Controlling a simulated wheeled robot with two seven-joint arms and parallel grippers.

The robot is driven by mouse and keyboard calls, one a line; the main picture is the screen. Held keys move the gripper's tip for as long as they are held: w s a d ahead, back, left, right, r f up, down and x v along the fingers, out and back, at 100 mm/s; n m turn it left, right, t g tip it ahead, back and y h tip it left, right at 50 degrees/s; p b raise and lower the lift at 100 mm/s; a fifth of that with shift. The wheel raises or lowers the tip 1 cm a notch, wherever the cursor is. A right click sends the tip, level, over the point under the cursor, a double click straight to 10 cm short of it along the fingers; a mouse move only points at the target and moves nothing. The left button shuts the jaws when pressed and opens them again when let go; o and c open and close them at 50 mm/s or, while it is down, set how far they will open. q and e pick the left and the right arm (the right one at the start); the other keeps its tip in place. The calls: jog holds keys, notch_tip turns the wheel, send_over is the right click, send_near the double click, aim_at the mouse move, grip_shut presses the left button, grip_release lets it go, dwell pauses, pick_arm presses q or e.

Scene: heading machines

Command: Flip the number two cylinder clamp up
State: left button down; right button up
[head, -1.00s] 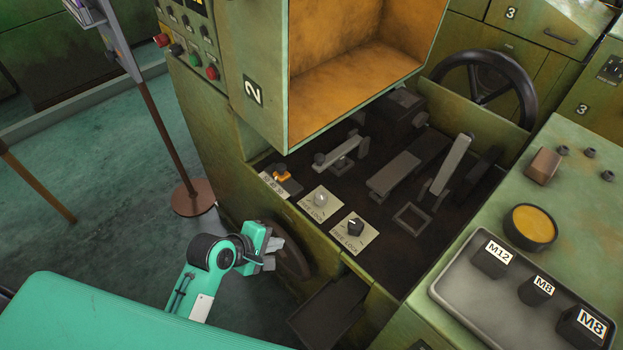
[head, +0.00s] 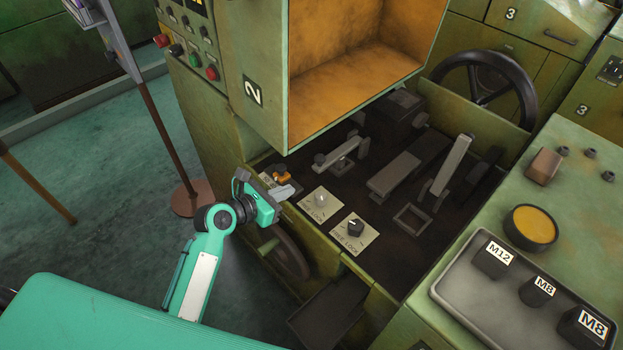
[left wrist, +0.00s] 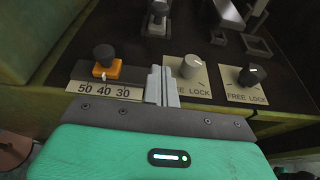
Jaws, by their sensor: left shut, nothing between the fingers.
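The green machine marked 2 (head: 254,92) has a dark recessed bed with grey levers. A longer grey arm (head: 452,165) stands tilted up further right. I cannot tell for sure which is the clamp. My left gripper (head: 284,191) is at the bed's front left edge, by the slider plate, apart from both levers. In the left wrist view its fingers (left wrist: 162,86) are together and empty. My right gripper is not in view.
An orange slider with a black knob (left wrist: 104,62) is left of my fingers, above a 50 40 30 scale. A light dial (head: 320,199) and black dial (head: 355,228) are to the right. An open-fronted box (head: 350,70) overhangs the bed. A handwheel (head: 290,255) is below my gripper.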

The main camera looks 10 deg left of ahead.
aim_at(311, 189)
pick_arm(q)
jog(key=shift+w+r, duration=0.1)
dwell(0.3)
jog(key=x, duration=1)
